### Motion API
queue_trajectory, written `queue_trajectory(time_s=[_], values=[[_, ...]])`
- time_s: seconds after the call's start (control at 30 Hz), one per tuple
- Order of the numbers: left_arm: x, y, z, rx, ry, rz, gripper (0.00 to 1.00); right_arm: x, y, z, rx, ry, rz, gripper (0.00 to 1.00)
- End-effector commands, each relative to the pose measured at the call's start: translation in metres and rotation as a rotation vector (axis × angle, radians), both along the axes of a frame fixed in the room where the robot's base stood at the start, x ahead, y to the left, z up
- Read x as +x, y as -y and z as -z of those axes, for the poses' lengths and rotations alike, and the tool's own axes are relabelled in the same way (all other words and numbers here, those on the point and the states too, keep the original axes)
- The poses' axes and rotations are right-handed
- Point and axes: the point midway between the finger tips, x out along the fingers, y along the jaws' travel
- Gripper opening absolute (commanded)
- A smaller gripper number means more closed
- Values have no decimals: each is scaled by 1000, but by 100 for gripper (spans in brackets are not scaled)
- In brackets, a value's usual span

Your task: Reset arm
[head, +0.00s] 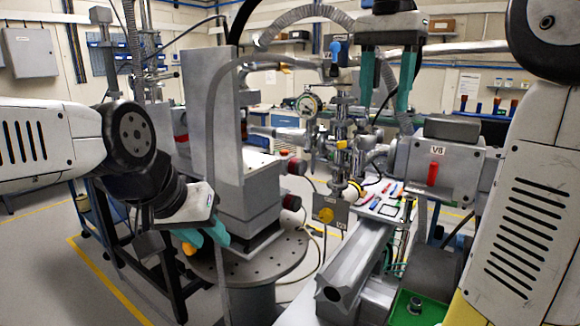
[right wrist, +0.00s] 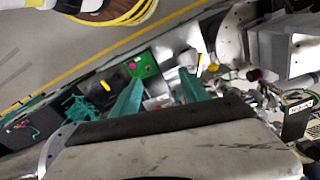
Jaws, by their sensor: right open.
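My left gripper (head: 207,236) hangs low on the left in the head view, beside the grey block stack and near the round perforated table. Its teal fingers are seen close together and at an angle, and the gap between them is unclear. My right gripper (head: 388,108) is at the upper middle of the head view, pointing down, its two teal fingers spread apart with nothing held. In the right wrist view its fingers (right wrist: 160,92) are also apart and empty. Its fingers overlap the area beside the gauge and valve assembly (head: 342,145) in the head view.
The round perforated table (head: 285,262) carries a tall grey upright plate (head: 213,110). A grey box marked V8 (head: 438,158) and a grey beam (head: 358,262) stand centre right. A green plate (right wrist: 143,65) shows in the right wrist view. Open floor lies at left (head: 50,260).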

Motion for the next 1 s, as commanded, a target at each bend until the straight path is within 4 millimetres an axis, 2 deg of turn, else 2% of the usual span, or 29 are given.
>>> queue_trajectory(time_s=[0.27, 0.47, 0.57, 0.67, 0.8, 0.9, 1.0], values=[[0, 0, 0, 0, 1, 0, 36, -9, -6, 19, -2, 64, -115, 53], [0, 0, 0, 0, 2, 0, 36, -21, -10, 49, -4, 141, -254, 53], [0, 0, 0, 0, 2, 0, 36, -31, -13, 71, -5, 196, -347, 53], [0, 0, 0, 0, 1, 0, 36, -45, -14, 103, -8, 274, -465, 53], [0, 0, 0, 0, 2, 0, 36, -68, -17, 157, -18, 399, -634, 53], [0, 0, 0, 0, 2, 0, 36, -82, -19, 190, -31, 475, -725, 53], [0, 0, 0, 0, 2, 0, 36, -92, -21, 213, -43, 529, -785, 53]])
